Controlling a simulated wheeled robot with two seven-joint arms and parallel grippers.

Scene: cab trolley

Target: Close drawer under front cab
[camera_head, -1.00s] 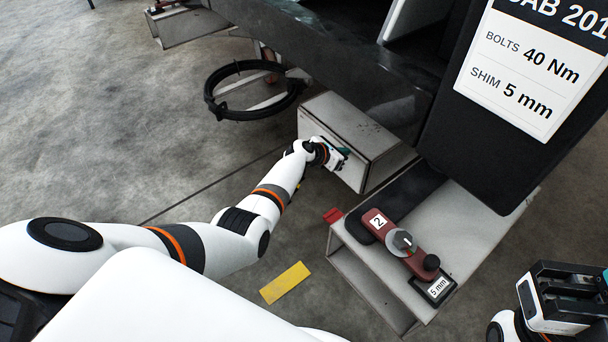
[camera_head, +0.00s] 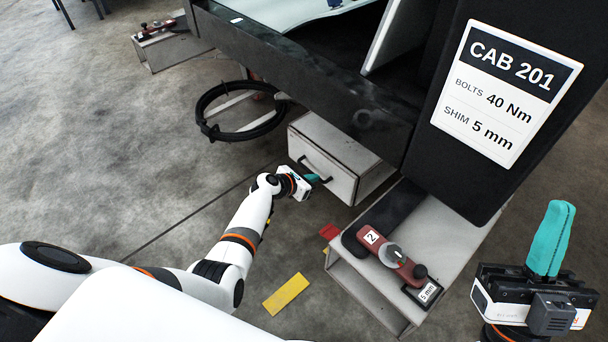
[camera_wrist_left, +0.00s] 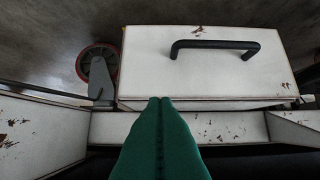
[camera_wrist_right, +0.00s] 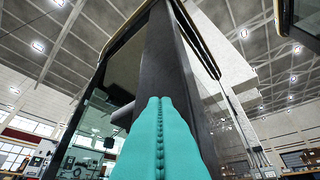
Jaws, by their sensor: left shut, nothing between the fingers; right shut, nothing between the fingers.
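The drawer (camera_head: 345,180) is a worn white box front with a black bar handle (camera_head: 318,172), under the dark front edge of the cab (camera_head: 340,95). In the left wrist view the drawer front (camera_wrist_left: 200,75) and its handle (camera_wrist_left: 215,46) show whole, with the fingertips at its lower edge. My left gripper (camera_head: 317,177) is shut and empty, close in front of the handle; whether it touches is unclear. I cannot tell for sure whether the drawer sits flush. My right gripper (camera_head: 560,207) is shut and empty, pointing up at the right, away from the drawer.
A white bracket (camera_head: 400,300) with a red clamp tool (camera_head: 390,252) stands right of the drawer. A yellow strip (camera_head: 286,294) lies on the open floor.

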